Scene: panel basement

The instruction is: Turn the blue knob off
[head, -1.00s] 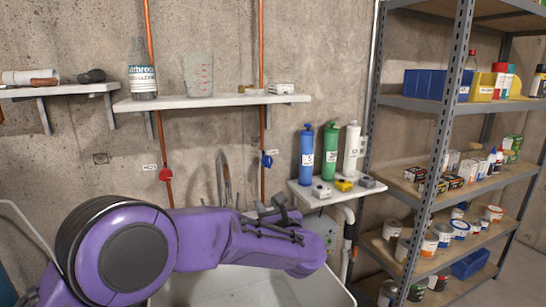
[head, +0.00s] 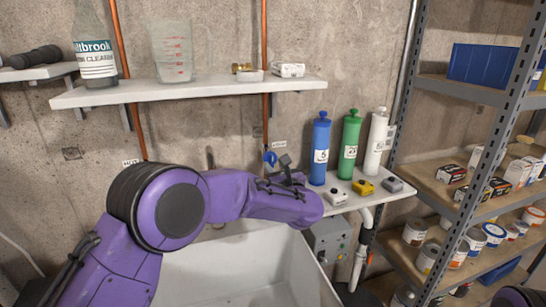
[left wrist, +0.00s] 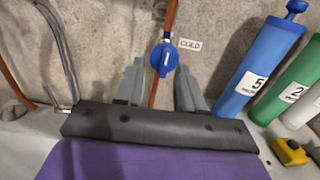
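The blue knob (head: 270,158) sits on the right copper pipe below the shelf, beside a small label. It also shows in the left wrist view (left wrist: 165,58), with a white mark running roughly along the pipe. My left gripper (head: 279,172) is just in front of and slightly below the knob in the head view. In the left wrist view, its two fingers (left wrist: 159,70) are spread apart, with the knob between and beyond their tips. Nothing is held, and I see no clear contact. My right gripper is out of view.
A white shelf (head: 200,92) with a bottle and beaker hangs above. A sink (head: 240,275) lies below my arm. Right of the knob, blue (head: 320,150), green (head: 350,147) and white (head: 376,143) canisters stand on a small shelf. A metal rack (head: 436,150) is farther right.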

